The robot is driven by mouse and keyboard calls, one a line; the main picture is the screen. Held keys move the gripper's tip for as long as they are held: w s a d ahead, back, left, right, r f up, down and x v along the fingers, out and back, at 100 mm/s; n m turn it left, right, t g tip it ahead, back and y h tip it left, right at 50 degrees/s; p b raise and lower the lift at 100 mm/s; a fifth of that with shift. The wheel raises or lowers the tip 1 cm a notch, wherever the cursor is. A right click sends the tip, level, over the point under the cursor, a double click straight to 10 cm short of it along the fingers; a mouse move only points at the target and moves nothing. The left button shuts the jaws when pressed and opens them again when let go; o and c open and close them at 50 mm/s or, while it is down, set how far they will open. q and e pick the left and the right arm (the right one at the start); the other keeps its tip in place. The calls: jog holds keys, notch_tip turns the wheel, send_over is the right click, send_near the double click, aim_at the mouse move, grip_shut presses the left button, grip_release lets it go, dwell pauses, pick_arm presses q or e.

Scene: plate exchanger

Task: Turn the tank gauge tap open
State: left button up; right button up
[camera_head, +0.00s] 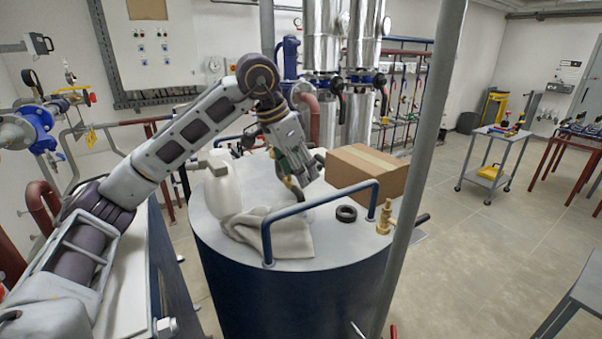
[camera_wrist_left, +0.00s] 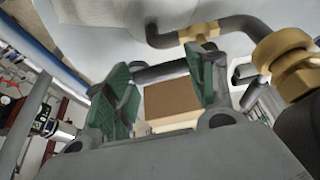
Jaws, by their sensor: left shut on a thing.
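The tank (camera_head: 330,247) has a light top and dark blue side. My left gripper (camera_head: 297,178) is low over the tank top, behind the blue rail. In the left wrist view its green-padded fingers (camera_wrist_left: 162,88) stand either side of a short dark bar (camera_wrist_left: 160,72), which I take for the tap's handle. Above it are a brass fitting (camera_wrist_left: 200,32) and a bent dark pipe (camera_wrist_left: 232,24); a larger brass fitting (camera_wrist_left: 290,62) is at right. In the head view the gripper mostly hides the tap, so its angle is unclear. My right gripper is out of view.
On the tank top are a white jug (camera_head: 222,188), a grey cloth (camera_head: 275,235), a cardboard box (camera_head: 367,172), a black ring (camera_head: 346,213) and a brass valve (camera_head: 384,217). A blue rail (camera_head: 320,203) and a grey post (camera_head: 425,130) stand in front.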

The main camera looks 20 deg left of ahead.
pick_arm(q)
jog(key=shift+s+a+f, duration=0.1)
jog(key=shift+m, duration=0.3)
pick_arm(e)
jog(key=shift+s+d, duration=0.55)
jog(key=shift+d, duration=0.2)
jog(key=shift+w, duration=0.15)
pick_arm(q)
jog(key=o, duration=1.4)
jog(key=shift+o, duration=0.2)
jog(key=shift+r, duration=0.25)
jog(key=v, duration=1.1)
jog(key=shift+r, duration=0.3)
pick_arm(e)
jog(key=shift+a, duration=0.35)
